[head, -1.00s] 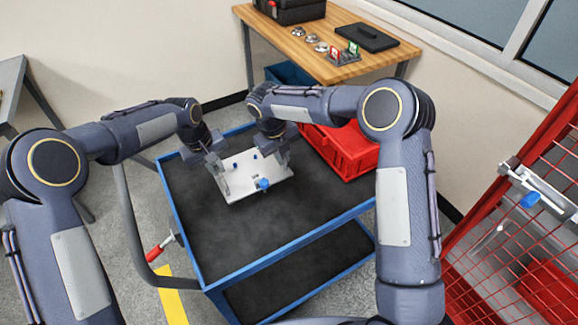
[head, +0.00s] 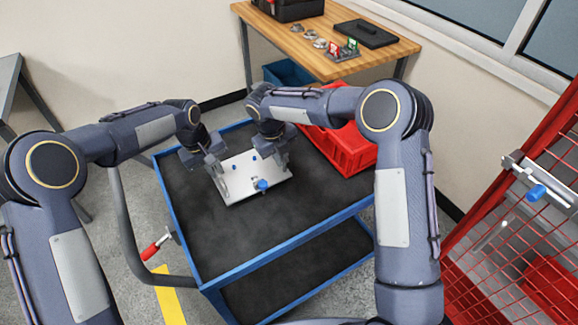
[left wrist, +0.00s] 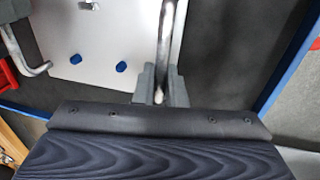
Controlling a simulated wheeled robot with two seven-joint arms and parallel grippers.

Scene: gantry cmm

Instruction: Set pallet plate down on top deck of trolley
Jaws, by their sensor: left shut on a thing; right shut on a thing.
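The pallet plate (head: 253,190) is a light grey plate with several blue knobs, seen over the trolley's dark top deck (head: 200,232). I cannot tell whether it touches the deck. My left gripper (head: 217,178) is shut on the bar handle at the plate's left side; this handle (left wrist: 166,40) shows between the fingers (left wrist: 160,90) in the left wrist view. My right gripper (head: 279,161) is at the plate's right side, shut on the opposite handle, mostly hidden by the gripper itself. The plate also shows in the left wrist view (left wrist: 110,45).
A red crate (head: 352,150) stands on the deck right of the plate. The deck in front of the plate is clear. A blue rim (head: 290,245) edges the trolley. A wooden bench (head: 300,45) stands behind, and a red mesh fence (head: 500,235) is at the right.

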